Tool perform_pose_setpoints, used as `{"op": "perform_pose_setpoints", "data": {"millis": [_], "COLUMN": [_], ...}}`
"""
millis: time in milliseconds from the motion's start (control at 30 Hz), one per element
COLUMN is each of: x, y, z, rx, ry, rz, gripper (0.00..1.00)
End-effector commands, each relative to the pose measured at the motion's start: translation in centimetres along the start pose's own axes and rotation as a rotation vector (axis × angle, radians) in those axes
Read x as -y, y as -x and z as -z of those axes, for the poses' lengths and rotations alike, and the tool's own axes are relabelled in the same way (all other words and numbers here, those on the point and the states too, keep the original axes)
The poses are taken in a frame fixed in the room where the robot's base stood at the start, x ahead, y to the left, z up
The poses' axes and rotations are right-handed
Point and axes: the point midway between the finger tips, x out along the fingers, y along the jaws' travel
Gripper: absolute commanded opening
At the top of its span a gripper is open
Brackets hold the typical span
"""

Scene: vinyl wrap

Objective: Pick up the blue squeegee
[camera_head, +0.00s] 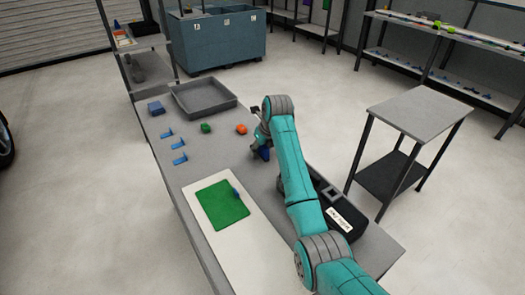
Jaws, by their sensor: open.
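My gripper (262,153) hangs near the right side of the grey workbench, under my teal arm. It is open; its fingers are small and partly hidden by the arm, and I see nothing held in it. A small blue piece (236,191) lies at the upper right edge of the green sheet (218,207), below and left of my gripper. Three small blue tools (178,145) lie in a row near the bench's left edge. Any of these blue pieces could be the squeegee; they are too small to tell.
The grey workbench (215,160) also holds a white board (247,236), a grey tray (203,97), a blue block (155,107), a green piece (206,128) and an orange piece (241,129). A black labelled case (345,222) sits beside my arm. A small side table (420,110) stands right.

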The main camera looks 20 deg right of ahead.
Motion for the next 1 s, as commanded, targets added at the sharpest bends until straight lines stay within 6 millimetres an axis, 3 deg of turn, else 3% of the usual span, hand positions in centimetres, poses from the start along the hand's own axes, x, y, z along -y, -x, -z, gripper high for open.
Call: {"op": "perform_pose_setpoints", "data": {"millis": [167, 400, 767, 1000], "x": [0.0, 0.0, 0.0, 0.0], "y": [0.0, 0.0, 0.3, 3.5], "z": [0.0, 0.0, -0.2, -1.6], "rx": [0.001, 0.0, 0.001, 0.005], "ry": [0.0, 0.0, 0.0, 0.001], "rz": [0.0, 0.0, 0.0, 0.001], "gripper": [0.52, 0.0, 0.0, 0.0]}}
